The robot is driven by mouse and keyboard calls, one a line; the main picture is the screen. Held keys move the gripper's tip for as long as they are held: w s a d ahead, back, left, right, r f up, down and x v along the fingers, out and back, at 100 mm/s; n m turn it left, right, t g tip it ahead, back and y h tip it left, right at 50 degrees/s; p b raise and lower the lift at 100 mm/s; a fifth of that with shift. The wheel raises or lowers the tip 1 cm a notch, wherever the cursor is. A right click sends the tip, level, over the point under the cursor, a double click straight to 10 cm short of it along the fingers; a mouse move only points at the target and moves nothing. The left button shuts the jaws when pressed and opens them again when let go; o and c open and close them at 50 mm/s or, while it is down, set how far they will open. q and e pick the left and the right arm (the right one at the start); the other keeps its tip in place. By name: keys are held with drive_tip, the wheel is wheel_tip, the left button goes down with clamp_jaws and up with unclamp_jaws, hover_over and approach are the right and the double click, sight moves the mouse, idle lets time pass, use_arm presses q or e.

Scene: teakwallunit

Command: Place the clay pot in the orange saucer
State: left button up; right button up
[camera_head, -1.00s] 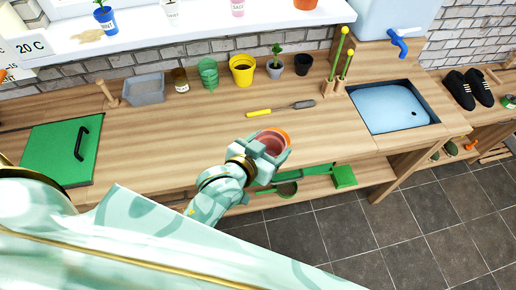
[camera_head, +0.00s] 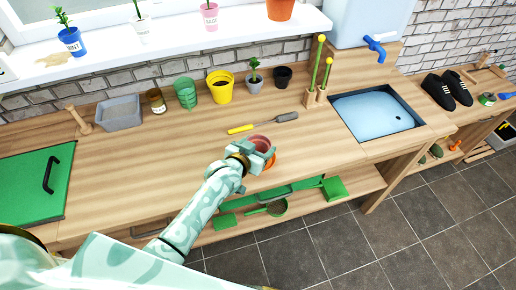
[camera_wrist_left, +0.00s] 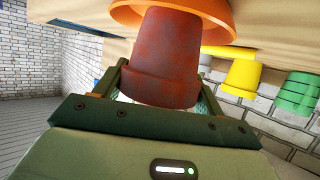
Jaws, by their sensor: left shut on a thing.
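The reddish-brown clay pot (camera_head: 259,142) is in my left gripper (camera_head: 257,154), near the front edge of the wooden worktop. The left wrist view is upside down and shows the pot (camera_wrist_left: 163,58) between the two fingers, its narrow base toward the orange saucer (camera_wrist_left: 222,12). The base overlaps the saucer's middle in that view; I cannot tell whether they touch. In the head view only part of the saucer (camera_head: 270,162) shows, beside and below the pot, mostly hidden by it and the gripper. My right gripper is not in view.
A yellow-handled tool (camera_head: 262,123) lies just behind the pot. A yellow pot (camera_head: 220,91), a green stack of pots (camera_head: 186,94) and other pots line the back. A blue sink (camera_head: 372,111) is at the right. Bare worktop lies left of the gripper.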

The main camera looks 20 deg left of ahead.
use_arm(q)
drive_tip(key=shift+f, duration=0.15)
drive_tip(key=o, duration=1)
drive_tip(key=shift+o, duration=0.2)
drive_tip(key=shift+s+r, duration=0.15)
drive_tip(key=shift+r, duration=0.05)
drive_tip(key=p+v, duration=0.3)
drive_tip(key=v, duration=0.8)
drive_tip(key=shift+s, duration=0.35)
drive_tip(key=shift+a+r, duration=0.1)
